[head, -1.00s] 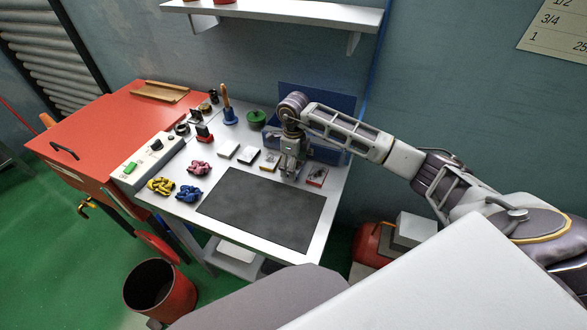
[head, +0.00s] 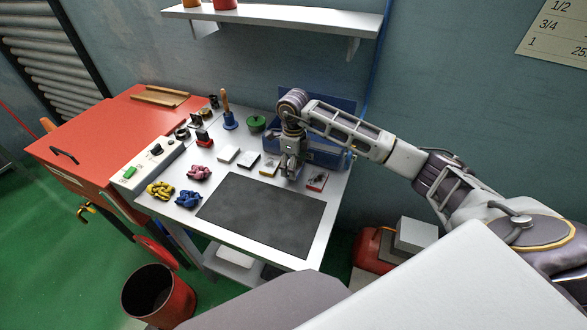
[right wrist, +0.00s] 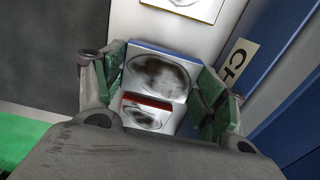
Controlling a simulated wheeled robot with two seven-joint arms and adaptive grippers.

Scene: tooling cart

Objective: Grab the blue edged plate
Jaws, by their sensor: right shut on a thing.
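The blue edged plate (right wrist: 158,72) is a small white square with a dark round smudge and a blue strip along one edge. It sits between the fingers of my right gripper (right wrist: 160,85) in the right wrist view. The fingers touch it from both sides and are shut on it. In the head view my right gripper (head: 290,170) is low over the back right of the white table (head: 335,200) and hides the plate. I cannot tell whether the plate is clear of the table. My left gripper is not in view.
A red edged plate (head: 317,181) lies close right of the gripper; a yellow edged plate (head: 269,166) lies close left. A blue bin (head: 325,153) stands just behind. A dark mat (head: 262,212) lies in front. Blue (head: 188,199) and yellow (head: 160,190) clumps lie left.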

